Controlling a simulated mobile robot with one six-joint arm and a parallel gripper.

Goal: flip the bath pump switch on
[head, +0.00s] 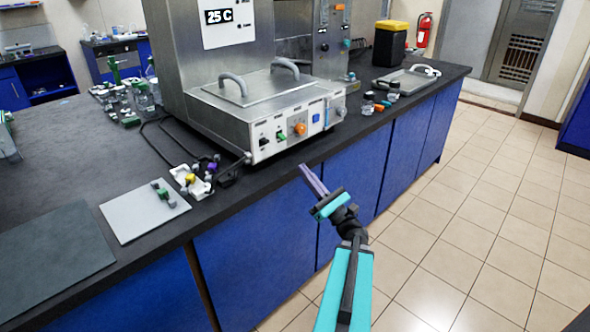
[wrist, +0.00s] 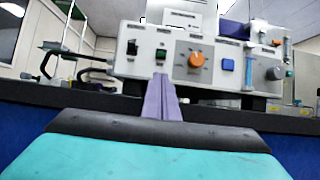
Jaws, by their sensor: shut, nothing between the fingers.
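The water bath (head: 270,105) is a steel unit with a front control panel (head: 290,146). Its panel has a black rocker switch (head: 263,141), a green switch (head: 280,135), an orange knob (head: 300,129) and a blue button (head: 316,118). The labels are too small to read, so I cannot tell which switch is the pump's. My gripper (head: 303,167) is shut and empty, in front of and below the panel. In the wrist view the black switch (wrist: 131,47) is left of the purple fingers (wrist: 160,78), and the green switch (wrist: 161,62) is just above their tips.
A grey knob (wrist: 275,73) and a tube fitting stand at the panel's right. A white tray of small parts (head: 195,178) and a grey plate (head: 145,210) lie left of the bath on the dark bench. The aisle right of the bench is clear.

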